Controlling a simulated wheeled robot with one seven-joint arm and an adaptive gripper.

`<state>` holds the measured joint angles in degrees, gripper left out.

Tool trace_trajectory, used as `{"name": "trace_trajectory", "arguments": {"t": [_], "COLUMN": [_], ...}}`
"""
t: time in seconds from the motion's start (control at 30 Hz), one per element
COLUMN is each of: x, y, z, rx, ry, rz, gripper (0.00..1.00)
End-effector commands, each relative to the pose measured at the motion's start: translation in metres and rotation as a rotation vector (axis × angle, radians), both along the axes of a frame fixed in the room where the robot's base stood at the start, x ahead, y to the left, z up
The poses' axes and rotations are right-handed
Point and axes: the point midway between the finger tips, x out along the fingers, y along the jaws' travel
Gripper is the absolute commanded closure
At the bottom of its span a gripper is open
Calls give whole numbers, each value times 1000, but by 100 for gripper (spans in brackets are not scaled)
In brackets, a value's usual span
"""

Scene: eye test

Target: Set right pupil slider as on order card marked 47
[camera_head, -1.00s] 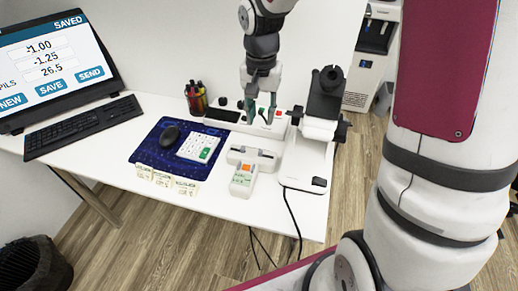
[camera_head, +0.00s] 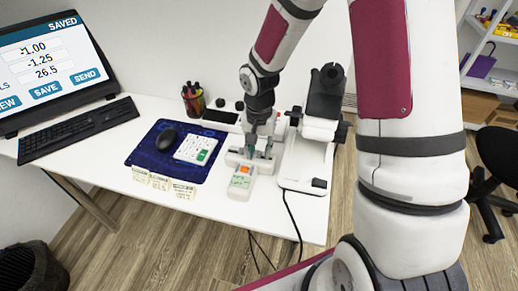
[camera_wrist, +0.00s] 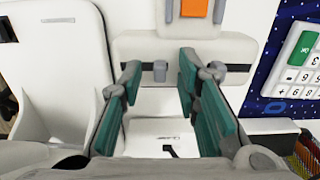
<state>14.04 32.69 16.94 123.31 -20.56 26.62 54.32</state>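A white slider device (camera_head: 236,158) stands on the table, with a dark slot across it. My gripper (camera_head: 263,152) is over the device. In the wrist view its teal fingers (camera_wrist: 159,72) are open, one on each side of the knob, with visible gaps. Several order cards (camera_head: 161,181) lie at the mat's front edge; their marks are too small to read.
A white instrument (camera_head: 303,165) stands close right of the device. The monitor (camera_head: 47,62) reads SAVED, -1.00, -1.25, 26.5.

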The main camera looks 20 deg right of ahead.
Motion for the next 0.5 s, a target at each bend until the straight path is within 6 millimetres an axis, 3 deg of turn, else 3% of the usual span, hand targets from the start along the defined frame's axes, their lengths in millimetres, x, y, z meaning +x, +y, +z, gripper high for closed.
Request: {"name": "trace_trajectory", "arguments": {"t": [0.17,0.3,0.33,0.5], "x": [0,0,0,0], "y": [0,0,0,0], "z": [0,0,0,0], "rx": [0,0,0,0], "ry": [0,0,0,0], "rz": [0,0,0,1], "gripper": [70,97,100,100]}}
